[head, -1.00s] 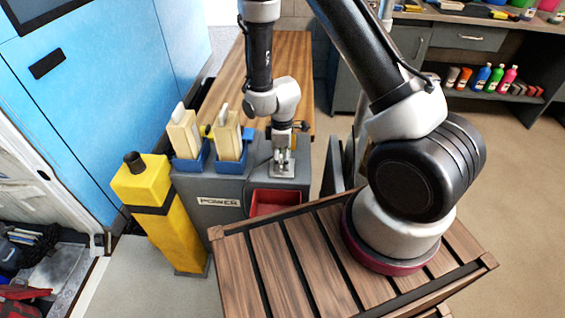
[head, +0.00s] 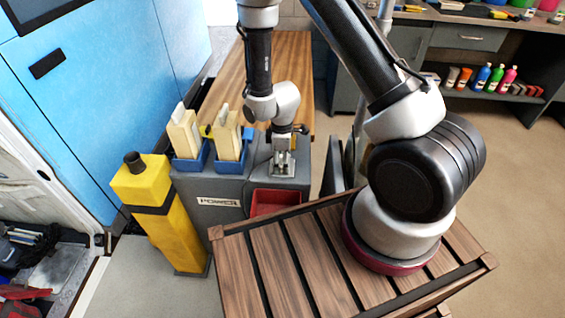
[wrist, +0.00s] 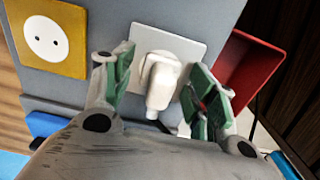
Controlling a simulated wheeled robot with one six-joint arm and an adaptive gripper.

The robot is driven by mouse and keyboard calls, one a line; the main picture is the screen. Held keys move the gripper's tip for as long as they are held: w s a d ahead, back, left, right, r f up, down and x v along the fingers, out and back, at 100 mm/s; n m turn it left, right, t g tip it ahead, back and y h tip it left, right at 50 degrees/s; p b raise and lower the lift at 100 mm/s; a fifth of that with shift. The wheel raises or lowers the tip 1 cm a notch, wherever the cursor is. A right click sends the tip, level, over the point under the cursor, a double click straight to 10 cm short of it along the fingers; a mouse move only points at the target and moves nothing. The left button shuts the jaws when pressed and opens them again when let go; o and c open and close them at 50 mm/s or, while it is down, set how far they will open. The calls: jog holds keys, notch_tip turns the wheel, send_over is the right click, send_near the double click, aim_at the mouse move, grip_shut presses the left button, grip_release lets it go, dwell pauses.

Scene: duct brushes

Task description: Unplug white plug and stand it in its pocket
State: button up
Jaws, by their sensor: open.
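The white plug (wrist: 160,82) sits in a socket on a light grey plate (wrist: 185,45) in the wrist view, with its body and cord end pointing toward me. My gripper (wrist: 160,75) is open, with one green-padded finger on each side of the plug. I cannot tell whether either pad touches it. In the head view my gripper (head: 282,163) is low over the right part of the grey unit, and the plug is hidden there. I cannot make out for certain which pocket belongs to the plug.
A yellow-plated socket (wrist: 46,38) is empty beside the plug. A red bin (head: 276,203) is on the unit's front. Two blue holders (head: 190,164) carry tall cream objects (head: 228,135) left of my gripper. A yellow post (head: 150,185) stands further left.

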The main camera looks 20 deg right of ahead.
grip_shut()
jog(key=shift+r, duration=3)
jog(key=shift+r, duration=1.5)
